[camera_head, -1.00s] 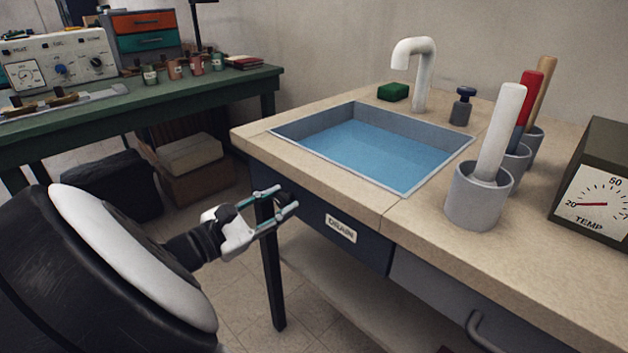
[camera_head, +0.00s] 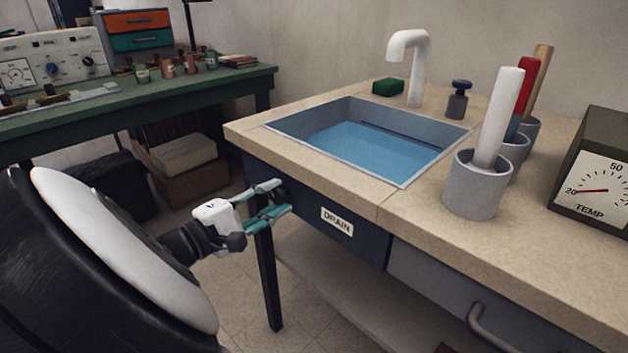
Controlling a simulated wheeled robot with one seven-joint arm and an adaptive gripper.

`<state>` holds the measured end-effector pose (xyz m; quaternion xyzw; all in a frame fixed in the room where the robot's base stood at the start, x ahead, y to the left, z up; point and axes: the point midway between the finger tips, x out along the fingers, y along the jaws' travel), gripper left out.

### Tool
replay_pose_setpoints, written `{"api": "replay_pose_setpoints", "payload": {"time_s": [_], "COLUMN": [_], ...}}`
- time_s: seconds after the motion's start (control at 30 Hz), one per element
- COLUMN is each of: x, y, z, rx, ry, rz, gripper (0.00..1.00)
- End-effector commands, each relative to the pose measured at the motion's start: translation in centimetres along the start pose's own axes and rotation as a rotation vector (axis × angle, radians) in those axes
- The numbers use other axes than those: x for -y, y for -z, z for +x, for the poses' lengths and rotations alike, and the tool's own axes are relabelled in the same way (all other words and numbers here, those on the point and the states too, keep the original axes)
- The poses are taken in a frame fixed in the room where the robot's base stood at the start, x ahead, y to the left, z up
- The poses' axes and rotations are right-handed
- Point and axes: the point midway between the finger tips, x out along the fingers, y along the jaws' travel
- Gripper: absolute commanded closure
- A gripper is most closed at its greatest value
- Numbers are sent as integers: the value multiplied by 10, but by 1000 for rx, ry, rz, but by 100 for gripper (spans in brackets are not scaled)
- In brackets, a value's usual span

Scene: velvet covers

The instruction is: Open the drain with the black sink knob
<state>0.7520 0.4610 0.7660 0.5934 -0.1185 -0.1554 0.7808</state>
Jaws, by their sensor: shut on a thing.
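The black knob (camera_head: 279,193) is on the dark blue front panel of the sink counter, left of the white DRAIN label (camera_head: 337,221). My gripper (camera_head: 276,200) is shut on the knob, with one teal finger above it and one below. The fingers hide part of the knob. The grey sink basin (camera_head: 440,139) is set in the tan counter above. Blue water (camera_head: 372,149) lies in it, well below the rim. The drain opening itself is not visible.
A white faucet (camera_head: 415,68) stands behind the basin, with a green sponge (camera_head: 388,87) beside it. Grey cups (camera_head: 470,190) with coloured rods and a TEMP gauge box (camera_head: 590,182) are at right. A dark table leg (camera_head: 267,270) is just below my gripper.

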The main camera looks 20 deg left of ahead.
Motion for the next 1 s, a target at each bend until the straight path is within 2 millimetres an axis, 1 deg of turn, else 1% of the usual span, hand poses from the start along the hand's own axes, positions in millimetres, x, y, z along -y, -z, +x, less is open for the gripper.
{"api": "replay_pose_setpoints", "payload": {"time_s": [0.03, 0.3, 0.73, 0.77, 0.8, 0.83, 0.87, 1.0], "x": [3, 2, 2, 2, 2, 2, 2, 1], "y": [1, 1, 1, 1, 1, 1, 1, 0], "z": [-2, -2, -2, -2, -2, -2, -2, -1], "rx": [-3, -4, -4, -4, -4, -4, -4, -2], "ry": [3, 4, 4, 4, 4, 4, 3, 2], "rz": [18, 81, 89, 89, 89, 89, 89, 89], "gripper": [96, 96, 96, 66, 56, 50, 47, 47]}}
